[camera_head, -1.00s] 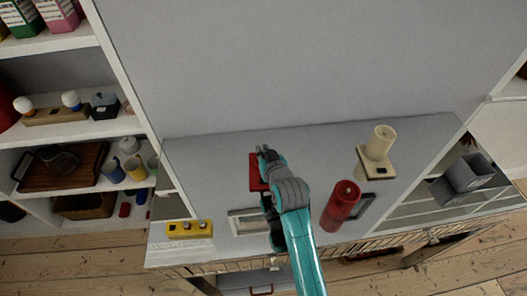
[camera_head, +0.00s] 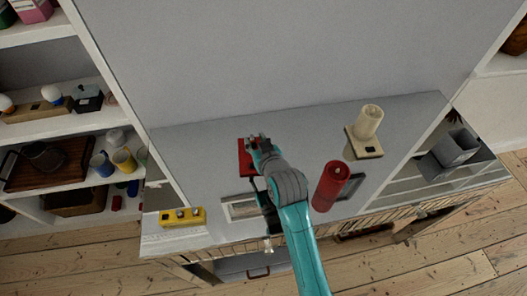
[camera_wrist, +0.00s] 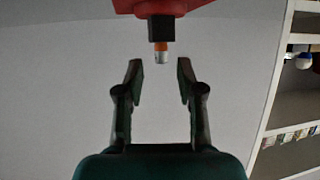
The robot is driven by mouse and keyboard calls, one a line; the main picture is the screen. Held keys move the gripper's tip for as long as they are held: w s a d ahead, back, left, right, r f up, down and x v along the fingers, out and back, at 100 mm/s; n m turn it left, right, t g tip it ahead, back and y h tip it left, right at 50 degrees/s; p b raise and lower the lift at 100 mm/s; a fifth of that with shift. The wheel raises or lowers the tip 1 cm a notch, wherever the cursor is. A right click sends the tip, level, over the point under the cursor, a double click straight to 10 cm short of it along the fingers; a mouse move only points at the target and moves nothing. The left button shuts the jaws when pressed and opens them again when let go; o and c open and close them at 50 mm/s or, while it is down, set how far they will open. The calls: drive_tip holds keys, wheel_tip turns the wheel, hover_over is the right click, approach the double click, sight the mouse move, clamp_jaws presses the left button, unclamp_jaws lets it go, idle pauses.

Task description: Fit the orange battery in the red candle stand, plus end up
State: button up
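The red candle stand (camera_head: 246,158) lies on the grey cabinet top, partly hidden by my gripper (camera_head: 258,140). In the wrist view the red stand (camera_wrist: 172,5) is at the top edge, with a black holder (camera_wrist: 161,28) on it. The orange battery (camera_wrist: 161,46) sticks out of the holder, a short orange band and a silver end showing. The rest is hidden, and I cannot tell which pole the silver end is. In the wrist view my gripper (camera_wrist: 160,75) is open, its fingertips apart on either side of the battery's line, just short of its end, not touching it.
A red candle (camera_head: 330,187) stands right of my arm, beside a dark frame (camera_head: 350,192). A cream candle (camera_head: 368,121) stands on a beige base (camera_head: 364,146). A yellow block (camera_head: 183,217) sits at the front left. A pale frame (camera_head: 238,208) lies left of my arm.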

drive_tip(key=v, duration=0.8)
idle(0.4)
